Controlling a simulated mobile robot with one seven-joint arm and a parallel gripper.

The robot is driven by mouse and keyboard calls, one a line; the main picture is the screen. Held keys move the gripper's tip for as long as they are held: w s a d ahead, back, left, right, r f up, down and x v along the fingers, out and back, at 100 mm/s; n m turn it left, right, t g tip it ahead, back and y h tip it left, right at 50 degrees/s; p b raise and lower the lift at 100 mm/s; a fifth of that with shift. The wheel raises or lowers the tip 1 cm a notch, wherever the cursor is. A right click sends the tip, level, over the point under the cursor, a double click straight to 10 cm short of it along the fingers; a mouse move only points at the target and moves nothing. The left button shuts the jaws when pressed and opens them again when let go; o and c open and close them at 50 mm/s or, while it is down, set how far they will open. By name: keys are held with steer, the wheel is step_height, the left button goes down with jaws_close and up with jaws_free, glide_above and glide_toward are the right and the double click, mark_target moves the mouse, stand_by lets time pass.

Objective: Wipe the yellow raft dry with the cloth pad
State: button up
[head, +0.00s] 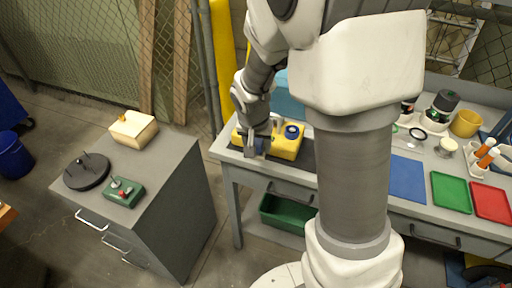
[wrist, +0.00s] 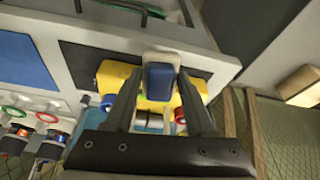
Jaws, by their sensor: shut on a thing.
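The yellow raft (head: 286,148) sits at the left end of the grey workbench, with a blue round part on its top right. In the wrist view the raft (wrist: 112,75) lies behind the fingers, with red and blue round parts at its edges. My gripper (wrist: 160,78) is shut on the cloth pad (wrist: 160,84), a blue block with a pale top between the two fingers. In the head view my gripper (head: 257,146) is over the left part of the raft, partly covering it. I cannot tell whether the pad touches the raft.
A blue mat (head: 407,178), a green tray (head: 451,192) and a red tray (head: 491,201) lie to the right on the bench. Cups and small parts stand behind them. A green bin (head: 285,215) is under the bench. A grey cabinet (head: 165,180) stands at left.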

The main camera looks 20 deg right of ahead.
steer(key=shift+w+a+r+m+t+h+b, duration=0.3)
steer(key=shift+m+h+b, duration=0.3)
steer(key=shift+m, duration=0.3)
steer(key=shift+f, duration=0.1)
step_height(320, 180, down, 6)
steer(key=b, duration=0.3)
steer(key=shift+b, duration=0.35)
steer(key=o, duration=0.8)
steer(key=c, duration=0.6)
steer(key=shift+w+d, duration=0.4)
steer(key=shift+w, duration=0.2)
steer(key=shift+s+d, duration=0.1)
